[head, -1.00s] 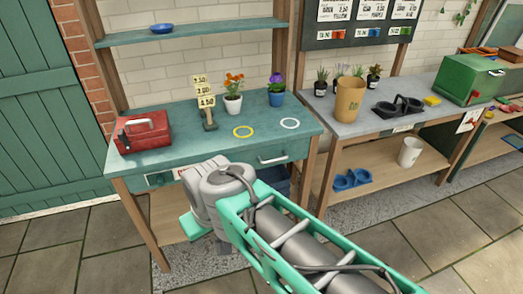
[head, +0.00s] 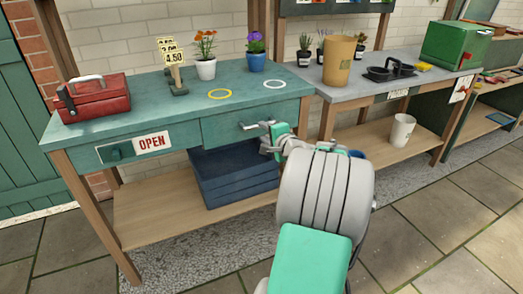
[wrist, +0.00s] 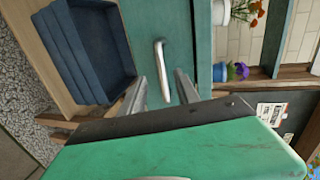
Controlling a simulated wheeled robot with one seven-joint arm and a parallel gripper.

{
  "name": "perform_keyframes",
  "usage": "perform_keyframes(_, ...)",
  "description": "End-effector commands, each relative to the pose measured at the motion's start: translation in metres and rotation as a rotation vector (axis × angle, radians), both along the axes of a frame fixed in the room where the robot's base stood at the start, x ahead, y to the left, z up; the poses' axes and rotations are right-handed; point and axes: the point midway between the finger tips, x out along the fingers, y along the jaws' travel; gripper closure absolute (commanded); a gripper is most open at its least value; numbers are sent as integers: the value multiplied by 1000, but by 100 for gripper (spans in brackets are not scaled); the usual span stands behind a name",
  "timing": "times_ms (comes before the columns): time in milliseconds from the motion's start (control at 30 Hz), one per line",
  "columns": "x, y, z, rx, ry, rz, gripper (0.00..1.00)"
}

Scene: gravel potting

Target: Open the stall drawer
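The stall drawer (head: 225,129) is the right-hand teal front under the teal counter, and it looks shut. Its silver bar handle (head: 250,126) shows in the head view. The handle also shows upright in the wrist view (wrist: 161,60). My gripper (head: 268,135) is at the right end of the handle. In the wrist view my gripper (wrist: 162,78) is open, with one finger on each side of the handle's near end. I see no finger clearly touching the handle.
A dark blue crate (head: 232,180) stands on the shelf below the drawer. An OPEN sign (head: 152,142) is on the front to the left. A red toolbox (head: 93,98), flower pots and two rings are on the counter. Paved floor in front is free.

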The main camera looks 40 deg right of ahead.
Motion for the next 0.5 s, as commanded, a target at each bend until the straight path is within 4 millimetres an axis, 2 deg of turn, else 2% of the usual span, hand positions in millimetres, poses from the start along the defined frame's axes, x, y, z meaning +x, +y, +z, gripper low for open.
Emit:
perform_keyframes(33,-5,-13,-8,21,-32,-26,62)
perform_keyframes(133,-1,-22,-5,40,-59,-40,62)
perform_keyframes(500,59,-38,-17,36,-56,-39,62)
